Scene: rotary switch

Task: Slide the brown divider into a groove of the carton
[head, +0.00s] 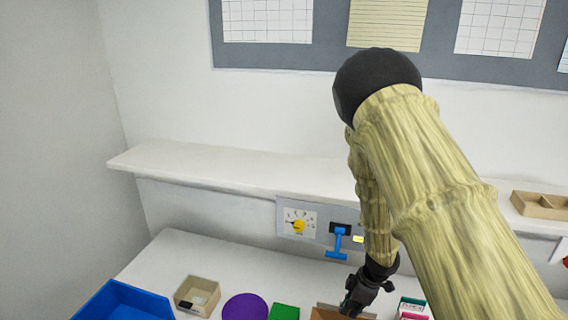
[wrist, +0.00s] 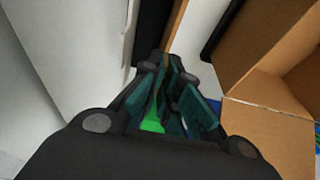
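In the wrist view, the carton (wrist: 238,55) is an open brown cardboard box at the right, cut off by the picture edge. Its inner grooves cannot be made out. A narrow brown strip (wrist: 178,22), which looks like the brown divider seen nearly edge-on, runs up from my fingertips. My gripper (wrist: 168,72) has its teal-padded fingers close together and appears shut on this strip, left of the carton and apart from it. In the head view, my gripper (head: 356,302) is low at the bottom edge, with a brown cardboard edge (head: 325,314) just below it, mostly cut off.
A blue bin (head: 125,302), a small beige box (head: 197,295), a purple disc (head: 245,307) and a green block (head: 284,312) lie left of my gripper. Small boxes (head: 412,307) stand at right. A panel with a dial (head: 298,226) and blue lever (head: 339,238) is behind, under a shelf (head: 210,172).

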